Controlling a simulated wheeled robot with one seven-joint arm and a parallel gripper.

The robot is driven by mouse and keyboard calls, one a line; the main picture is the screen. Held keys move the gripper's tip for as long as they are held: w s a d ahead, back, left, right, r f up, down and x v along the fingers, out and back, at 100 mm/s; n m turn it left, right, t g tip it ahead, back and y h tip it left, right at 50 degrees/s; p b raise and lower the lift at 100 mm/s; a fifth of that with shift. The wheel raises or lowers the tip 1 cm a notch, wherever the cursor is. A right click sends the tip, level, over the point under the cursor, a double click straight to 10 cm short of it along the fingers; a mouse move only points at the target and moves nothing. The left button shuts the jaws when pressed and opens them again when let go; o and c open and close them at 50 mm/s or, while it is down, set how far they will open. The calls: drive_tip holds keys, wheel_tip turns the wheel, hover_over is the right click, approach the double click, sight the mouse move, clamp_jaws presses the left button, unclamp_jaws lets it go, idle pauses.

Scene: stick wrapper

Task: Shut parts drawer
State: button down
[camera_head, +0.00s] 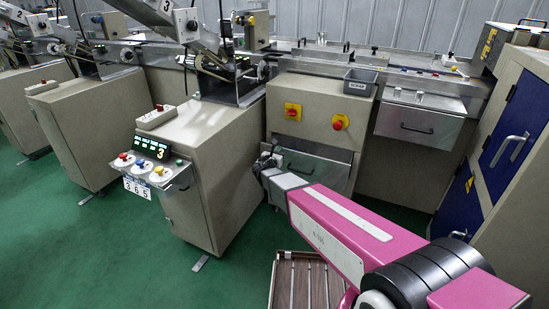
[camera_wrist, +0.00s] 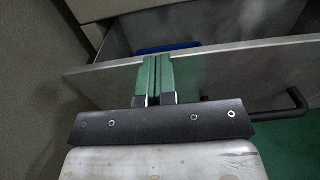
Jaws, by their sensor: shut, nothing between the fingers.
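The parts drawer (camera_head: 318,168) is a grey metal drawer low in the beige cabinet, below the red buttons. It stands partly open. In the wrist view its front panel (camera_wrist: 225,75) crosses the picture, with a dark bar handle (camera_wrist: 290,108) at the right. A blue thing (camera_wrist: 165,47) shows inside, behind the front panel. My gripper (camera_head: 266,158) is at the left end of the drawer front. In the wrist view its green fingers (camera_wrist: 154,78) are together and empty, overlapping the panel's left part and top edge. I cannot tell whether they touch it.
A second drawer (camera_head: 418,124) with a handle is at the right, under a ledge. A control cabinet (camera_head: 205,150) with a button panel (camera_head: 150,170) stands left of my gripper. A blue-doored cabinet (camera_head: 505,140) is at the right. A slatted platform (camera_head: 300,280) lies low in front. Green floor is clear at left.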

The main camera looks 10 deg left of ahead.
drive_tip(key=x, duration=1.1)
drive_tip(key=shift+w, duration=0.2)
drive_tip(key=v, duration=1.5)
drive_tip(key=s+d+m+g+h, duration=0.1)
drive_tip(key=d+m+g, duration=0.1)
drive_tip(key=d, duration=0.3)
drive_tip(key=s+d+f+m+g+h, duration=0.1)
drive_tip(key=d+m+g, duration=0.1)
drive_tip(key=d+m, duration=0.2)
drive_tip(key=s+d+m+g, duration=0.1)
drive_tip(key=s+d+m, duration=0.1)
drive_tip(key=d, duration=0.3)
drive_tip(key=shift+d+f+m+g+h, duration=0.2)
drive_tip(key=shift+d+m+g+h, duration=0.15)
drive_tip(key=shift+m, duration=0.45)
drive_tip(key=s+d+f+m+g, duration=0.2)
drive_tip(key=s+d+m+g, duration=0.3)
drive_tip(key=s+d+m, duration=0.3)
drive_tip(key=s+d+m+g+y, duration=0.3)
drive_tip(key=s+m+y, duration=0.1)
drive_tip(key=s+m, duration=0.2)
drive_tip(key=s+d+m+g+y, duration=0.2)
drive_tip(key=s+m+g+y, duration=0.1)
drive_tip(key=s+m+y, duration=0.2)
drive_tip(key=s+m, duration=0.2)
drive_tip(key=m, duration=0.1)
drive_tip(key=shift+d+f, duration=0.3)
drive_tip(key=shift+d, duration=0.1)
